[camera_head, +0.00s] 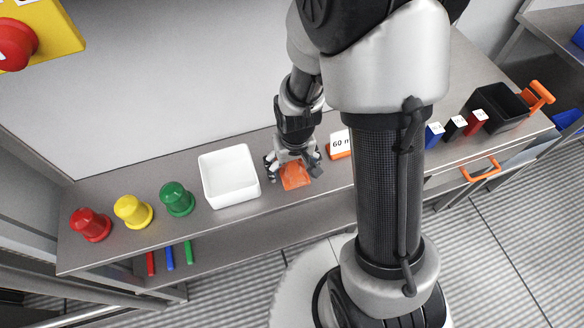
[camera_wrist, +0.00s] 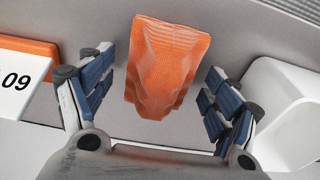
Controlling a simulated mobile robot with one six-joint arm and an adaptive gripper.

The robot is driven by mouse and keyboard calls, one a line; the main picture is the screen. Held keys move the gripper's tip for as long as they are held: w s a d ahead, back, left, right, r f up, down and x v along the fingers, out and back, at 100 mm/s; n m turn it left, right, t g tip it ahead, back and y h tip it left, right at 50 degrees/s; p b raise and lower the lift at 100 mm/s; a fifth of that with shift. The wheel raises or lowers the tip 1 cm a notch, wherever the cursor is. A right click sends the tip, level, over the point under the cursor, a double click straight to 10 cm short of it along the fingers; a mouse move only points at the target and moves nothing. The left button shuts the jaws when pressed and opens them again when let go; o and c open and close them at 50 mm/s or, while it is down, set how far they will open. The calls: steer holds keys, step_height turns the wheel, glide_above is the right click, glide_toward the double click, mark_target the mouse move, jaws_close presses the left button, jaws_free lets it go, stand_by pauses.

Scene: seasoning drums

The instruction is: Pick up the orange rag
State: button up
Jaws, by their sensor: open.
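The orange rag (camera_head: 295,176) lies on the grey metal counter (camera_head: 150,160), to the right of the white box. In the wrist view the rag (camera_wrist: 168,65) looks creased and lies ahead of and between the finger pads. My gripper (camera_head: 293,166) is just over the rag in the head view and hides part of it. In the wrist view my gripper (camera_wrist: 158,103) is open, with the blue-padded fingers apart on the left and right of the rag. Nothing is held between them.
A white box (camera_head: 228,203) stands close left of the rag, and an orange-and-white timer-like block (camera_head: 340,145) stands to its right. Red (camera_head: 90,224), yellow (camera_head: 133,211) and green (camera_head: 176,198) knobs stand farther left. A black bin (camera_head: 495,107) is at far right.

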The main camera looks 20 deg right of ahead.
steer(key=shift+f, duration=0.1)
stand_by(0.3)
steer(key=c, duration=1.1)
